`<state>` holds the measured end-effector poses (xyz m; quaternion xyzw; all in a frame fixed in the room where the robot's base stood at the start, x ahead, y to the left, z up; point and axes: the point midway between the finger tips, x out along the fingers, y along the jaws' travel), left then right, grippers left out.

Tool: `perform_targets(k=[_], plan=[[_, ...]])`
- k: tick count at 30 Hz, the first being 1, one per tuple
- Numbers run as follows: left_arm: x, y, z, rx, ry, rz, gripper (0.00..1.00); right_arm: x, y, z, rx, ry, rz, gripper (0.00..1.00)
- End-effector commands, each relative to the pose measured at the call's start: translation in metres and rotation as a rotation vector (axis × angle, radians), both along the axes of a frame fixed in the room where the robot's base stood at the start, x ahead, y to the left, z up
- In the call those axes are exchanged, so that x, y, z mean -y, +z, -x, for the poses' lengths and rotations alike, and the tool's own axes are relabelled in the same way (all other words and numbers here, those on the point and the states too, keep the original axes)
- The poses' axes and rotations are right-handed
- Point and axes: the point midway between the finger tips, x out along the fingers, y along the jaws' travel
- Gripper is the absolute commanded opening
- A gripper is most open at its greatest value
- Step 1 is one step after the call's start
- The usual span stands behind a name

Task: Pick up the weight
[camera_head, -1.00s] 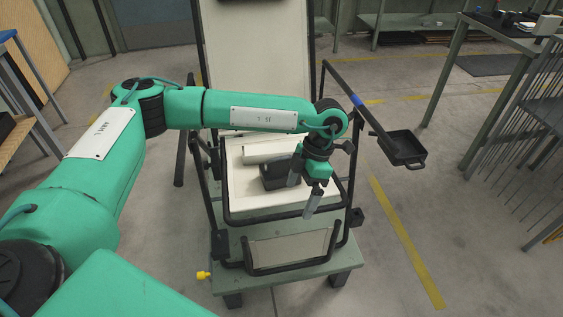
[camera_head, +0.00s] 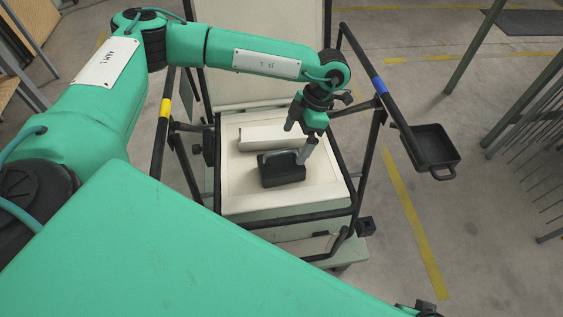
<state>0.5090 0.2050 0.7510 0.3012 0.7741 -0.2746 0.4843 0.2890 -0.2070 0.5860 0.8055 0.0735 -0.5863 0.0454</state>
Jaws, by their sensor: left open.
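A black block-shaped weight (camera_head: 282,171) with a raised handle along its top sits on the cream seat of the lounger (camera_head: 310,196). My left gripper (camera_head: 297,142) is over the seat, pointing down. Its two grey fingers are apart and nothing shows between them. One finger is above the weight's back side, the other close to the right end of its handle. I cannot tell whether that finger touches the handle.
A pale cushion roll (camera_head: 268,137) lies behind the weight. Dark rails frame the seat; the right armrest (camera_head: 372,75) carries a black tray (camera_head: 435,148). The left armrest (camera_head: 161,138) has a yellow band. A metal rack stands far right. Floor right of the lounger is clear.

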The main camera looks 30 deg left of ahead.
Motion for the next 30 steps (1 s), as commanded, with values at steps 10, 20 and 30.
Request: perform_targets(k=[10,20,30], plan=[[-0.008,-0.034,0.013,0.001,0.0,-0.001,1.0,0.0,0.002,0.0,0.002,0.0,0.0,0.36],[-0.022,-0.071,0.025,-0.001,0.0,0.0,1.0,0.0,0.001,0.001,0.0,0.001,0.001,0.36],[-0.023,-0.08,0.028,0.001,0.0,0.001,0.94,0.0,0.005,0.001,0.006,0.001,-0.001,0.36]])
